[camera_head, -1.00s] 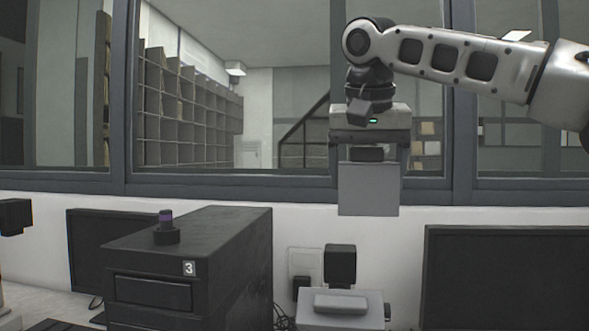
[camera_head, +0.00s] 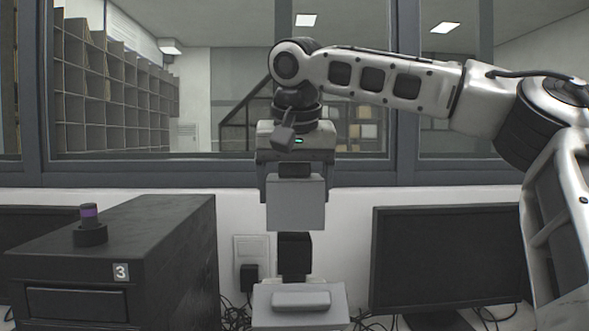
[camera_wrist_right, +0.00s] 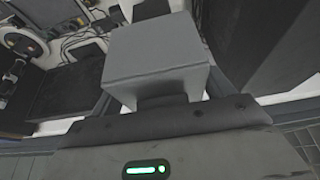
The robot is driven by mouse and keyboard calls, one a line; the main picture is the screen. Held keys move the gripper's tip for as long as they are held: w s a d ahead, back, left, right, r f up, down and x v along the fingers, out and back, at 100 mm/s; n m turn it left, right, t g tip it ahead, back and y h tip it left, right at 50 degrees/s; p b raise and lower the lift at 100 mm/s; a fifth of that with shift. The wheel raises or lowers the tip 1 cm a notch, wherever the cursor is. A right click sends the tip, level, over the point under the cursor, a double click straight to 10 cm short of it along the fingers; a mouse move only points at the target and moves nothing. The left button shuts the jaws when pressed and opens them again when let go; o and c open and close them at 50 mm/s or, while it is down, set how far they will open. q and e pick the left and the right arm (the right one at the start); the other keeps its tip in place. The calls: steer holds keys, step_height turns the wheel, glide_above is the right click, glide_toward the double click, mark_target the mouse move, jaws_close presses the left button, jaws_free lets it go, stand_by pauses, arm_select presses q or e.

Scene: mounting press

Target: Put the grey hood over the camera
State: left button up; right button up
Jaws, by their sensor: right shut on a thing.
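The grey hood (camera_head: 296,203) is a box-like cover hanging below my right gripper (camera_head: 294,174). The gripper is shut on the dark part at the hood's top. An upright black block (camera_head: 294,258), which looks like the camera, stands behind a grey unit (camera_head: 301,304). In the head view the hood's lower edge lies just above the block's top and in line with it; I cannot tell their depth gap. In the right wrist view the hood (camera_wrist_right: 155,50) fills the upper middle and hides what is beneath it. My left gripper is not in view.
A black box marked 3 (camera_head: 170,250) with a purple-topped knob (camera_head: 89,222) stands at the left. A dark monitor (camera_head: 445,258) stands at the right and another (camera_head: 40,232) at the far left. Cables lie around the grey unit. A window wall is behind.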

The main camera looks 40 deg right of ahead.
mark_target(294, 236)
steer(key=shift+f+b, duration=1.85)
steer(key=shift+f, duration=2.25)
steer(key=shift+f, duration=0.35)
steer(key=shift+f, duration=0.2)
steer(key=o, duration=1)
steer(key=shift+c, duration=0.2)
steer(key=p+v, duration=0.1)
steer(key=v, duration=1.5)
steer(key=shift+w, duration=0.1)
